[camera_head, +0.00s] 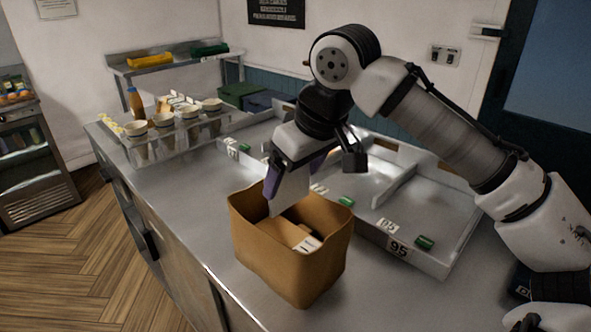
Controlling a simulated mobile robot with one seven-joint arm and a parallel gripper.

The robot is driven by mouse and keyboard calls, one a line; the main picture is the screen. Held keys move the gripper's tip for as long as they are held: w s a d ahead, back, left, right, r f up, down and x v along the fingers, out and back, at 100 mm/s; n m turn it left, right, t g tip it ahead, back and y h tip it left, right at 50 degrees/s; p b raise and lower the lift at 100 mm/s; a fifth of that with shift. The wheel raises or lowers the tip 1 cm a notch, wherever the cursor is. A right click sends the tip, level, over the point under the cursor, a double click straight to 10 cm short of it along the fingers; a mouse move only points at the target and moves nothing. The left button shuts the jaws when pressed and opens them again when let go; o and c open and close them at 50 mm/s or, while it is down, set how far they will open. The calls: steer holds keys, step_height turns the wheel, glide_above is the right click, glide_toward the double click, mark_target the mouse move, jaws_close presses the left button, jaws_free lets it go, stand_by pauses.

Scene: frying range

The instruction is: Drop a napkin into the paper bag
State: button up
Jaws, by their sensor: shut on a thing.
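A brown paper bag (290,265) stands upright and open on the steel counter. Cartons and a pale printed item (308,244) lie inside it. My gripper (292,178) is over the bag's back left rim, shut on a white napkin (290,197). The napkin hangs down from the fingers, its lower end at the bag's mouth. I cannot tell how far it reaches inside, nor whether it touches the bag.
Behind and right of the bag is a divided metal tray (440,222) with number tags. Cups (188,118) and a sauce bottle (135,101) stand at the back left of the counter (188,208). The counter left of the bag is clear.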

steer(key=o, duration=0.8)
steer(key=shift+o, duration=0.2)
steer(key=shift+r, duration=0.1)
steer(key=b+v, duration=0.1)
steer(key=v, duration=1.2)
steer(key=shift+r, duration=0.35)
steer(key=shift+s+d+f, duration=0.1)
steer(key=shift+s, duration=0.1)
